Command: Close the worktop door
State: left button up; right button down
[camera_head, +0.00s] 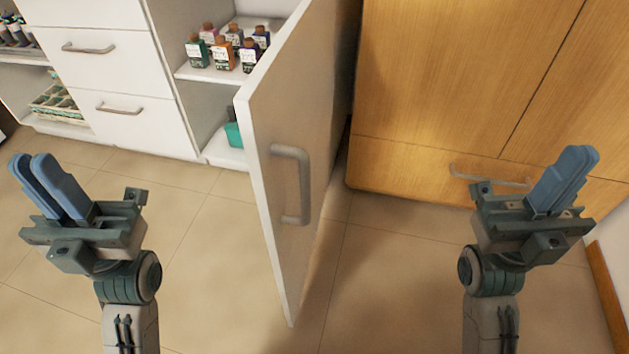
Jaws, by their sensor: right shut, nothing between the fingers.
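The white worktop door (290,150) stands wide open in the middle of the camera_head view, swung out toward me from the white cabinet. A grey bar handle (292,185) is on its face that is turned to the right. My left gripper (32,160) is at the left, well apart from the door; its blue fingers look slightly parted and hold nothing. My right gripper (582,152) is at the right, shut and empty, also apart from the door. The door hides part of the cabinet's opening.
White drawers (100,60) are to the left. A wooden cabinet (440,80) stands close behind the door at right. The tiled floor (200,250) is clear.

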aim_at(283, 107)
jog(key=k+j+z, duration=0.25)
jog(key=k+j, duration=0.55)
jog(key=k+z, duration=0.1)
jog(key=z, duration=1.2)
